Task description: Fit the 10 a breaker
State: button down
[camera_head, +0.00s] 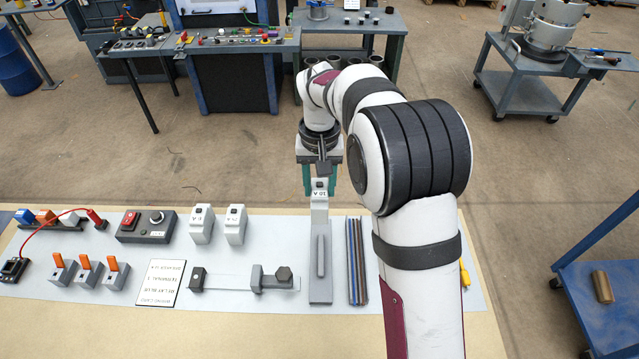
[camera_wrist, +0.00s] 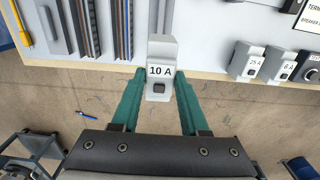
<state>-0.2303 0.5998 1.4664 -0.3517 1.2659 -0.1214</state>
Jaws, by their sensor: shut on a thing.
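The 10 A breaker (camera_head: 319,193) is a light grey block with a dark switch. My gripper (camera_head: 319,186) has its teal fingers shut on it, one on each side, at the far edge of the workbench. In the wrist view the breaker (camera_wrist: 161,50) sits upright between the fingertips (camera_wrist: 160,80), its "10 A" label readable. Below it in the head view is a grey plate with a raised bar (camera_head: 320,255); I cannot tell whether the breaker touches it. A short rail (camera_head: 225,282) with dark end blocks lies left of the plate.
Two other breakers, 25 A (camera_wrist: 245,63) and 6 A (camera_wrist: 280,66), stand on the grey mat (camera_head: 190,300). Several dark strips (camera_head: 357,262) lie right of the plate. A red-and-black control box (camera_head: 146,226), orange-lever terminals (camera_head: 88,270) and a printed card (camera_head: 159,283) are to the left.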

jog(key=s+a+f, duration=0.1)
jog(key=s+a, duration=0.5)
jog(key=a, duration=0.5)
jog(key=s+a+f, duration=0.2)
jog(key=s+a, duration=0.5)
jog(key=a, duration=0.5)
jog(key=shift+a, duration=0.3)
jog(key=shift+f, duration=0.1)
jog(key=shift+f, duration=2.8)
jog(key=shift+f, duration=1)
jog(key=shift+c, duration=1.7)
grip_release()
